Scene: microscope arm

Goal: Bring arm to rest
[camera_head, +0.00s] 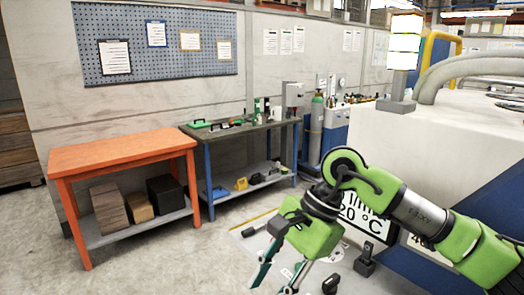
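My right arm, green with a dark grey link, comes in from the right edge and bends down at its wrist. My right gripper (272,288) points down toward the floor near the bottom middle. Its two teal and grey fingers are apart, with nothing visible between them. The tips are close to the bottom edge of the picture. My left arm and gripper are not in view. I see no microscope that I can make out.
An orange table (121,147) with boxes on its lower shelf stands left. A dark-topped workbench (245,131) with tools stands beside it. A white machine (450,135) fills the right behind my arm, with a "20 °C" sign (362,219). Grey floor (170,265) is clear at left front.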

